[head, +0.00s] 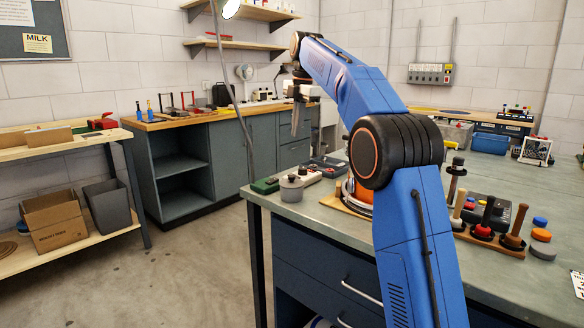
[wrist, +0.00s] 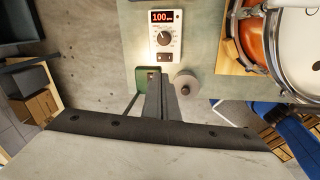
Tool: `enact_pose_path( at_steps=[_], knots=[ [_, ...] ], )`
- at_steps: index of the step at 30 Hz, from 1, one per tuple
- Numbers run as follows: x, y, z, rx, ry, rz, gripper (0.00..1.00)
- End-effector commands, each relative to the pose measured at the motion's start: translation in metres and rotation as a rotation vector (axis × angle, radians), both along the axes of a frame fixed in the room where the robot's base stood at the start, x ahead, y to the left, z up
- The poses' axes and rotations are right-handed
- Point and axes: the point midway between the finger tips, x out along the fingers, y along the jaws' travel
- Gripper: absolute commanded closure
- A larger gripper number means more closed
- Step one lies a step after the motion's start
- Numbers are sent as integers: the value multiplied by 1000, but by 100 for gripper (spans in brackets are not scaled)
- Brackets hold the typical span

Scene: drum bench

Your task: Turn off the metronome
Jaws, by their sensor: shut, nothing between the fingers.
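The metronome (wrist: 165,38) is a white box with a lit red "100" display, a round dark dial and small dark buttons at its near end. In the head view the white box (head: 309,174) lies near the bench's far left corner. My gripper (wrist: 160,82) is shut and empty, pointing down. In the wrist view its fingertips appear just below the metronome's button end, over the gap between a green box and a grey round knob. In the head view my gripper (head: 296,132) hangs well above the bench.
The green box (head: 265,186) and grey round knob (head: 291,188) sit beside the metronome. An orange drum (wrist: 248,42) on a wooden board stands close to its right. The floor left of the bench is clear.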

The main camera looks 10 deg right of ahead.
Motion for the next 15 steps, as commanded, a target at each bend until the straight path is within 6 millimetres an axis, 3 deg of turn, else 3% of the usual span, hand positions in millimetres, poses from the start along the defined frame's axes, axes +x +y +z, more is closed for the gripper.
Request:
enact_pose_path(
  at_steps=[6,15],
  knots=[
    [3,3,0,-28,3,139,100],
    [3,3,0,-32,4,163,100]
  ],
)
